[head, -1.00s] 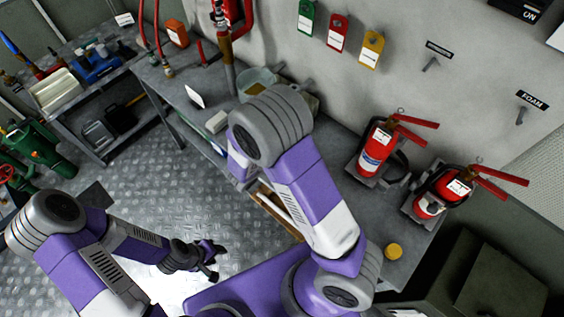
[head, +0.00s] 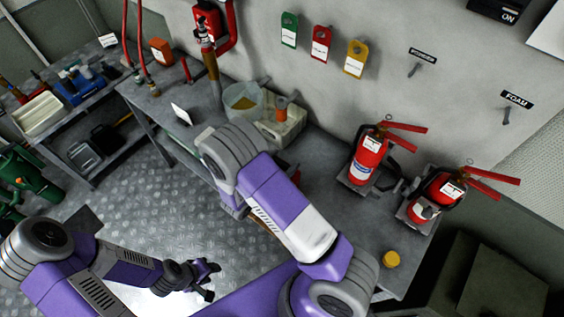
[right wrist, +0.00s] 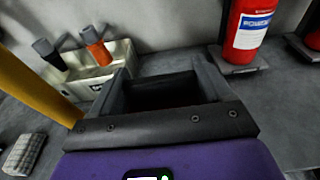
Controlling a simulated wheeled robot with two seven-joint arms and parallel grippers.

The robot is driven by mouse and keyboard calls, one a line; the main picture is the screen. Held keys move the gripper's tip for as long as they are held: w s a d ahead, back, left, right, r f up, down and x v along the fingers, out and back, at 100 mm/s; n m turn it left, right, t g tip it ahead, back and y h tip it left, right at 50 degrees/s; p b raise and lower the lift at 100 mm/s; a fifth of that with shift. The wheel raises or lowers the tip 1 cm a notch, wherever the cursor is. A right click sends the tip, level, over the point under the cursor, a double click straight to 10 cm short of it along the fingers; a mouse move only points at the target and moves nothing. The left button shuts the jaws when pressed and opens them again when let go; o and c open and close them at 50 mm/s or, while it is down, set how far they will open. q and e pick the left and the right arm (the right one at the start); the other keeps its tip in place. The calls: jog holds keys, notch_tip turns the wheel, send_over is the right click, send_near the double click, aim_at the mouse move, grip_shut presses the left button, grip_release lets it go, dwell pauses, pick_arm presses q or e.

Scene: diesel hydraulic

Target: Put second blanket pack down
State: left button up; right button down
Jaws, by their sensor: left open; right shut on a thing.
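My right gripper (right wrist: 165,82) shows in the right wrist view above the bench top, its two dark fingers shut on the second blanket pack. Only a dark patch with a reddish tint shows between the fingers, so the pack's shape and its contact with the bench cannot be told. In the head view my own right arm hides this gripper. A grey, ribbed pack (right wrist: 24,152) lies on the bench at the lower left of the right wrist view; it may be another blanket pack. My left gripper (head: 207,281) is open and empty, above the metal floor.
A yellow bar (right wrist: 35,90) stands close at the left in the right wrist view.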

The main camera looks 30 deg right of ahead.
jog(key=shift+f, duration=0.1)
grip_release()
jog(key=shift+r, duration=0.25)
jog(key=v, duration=1.2)
jog(key=shift+b, duration=0.35)
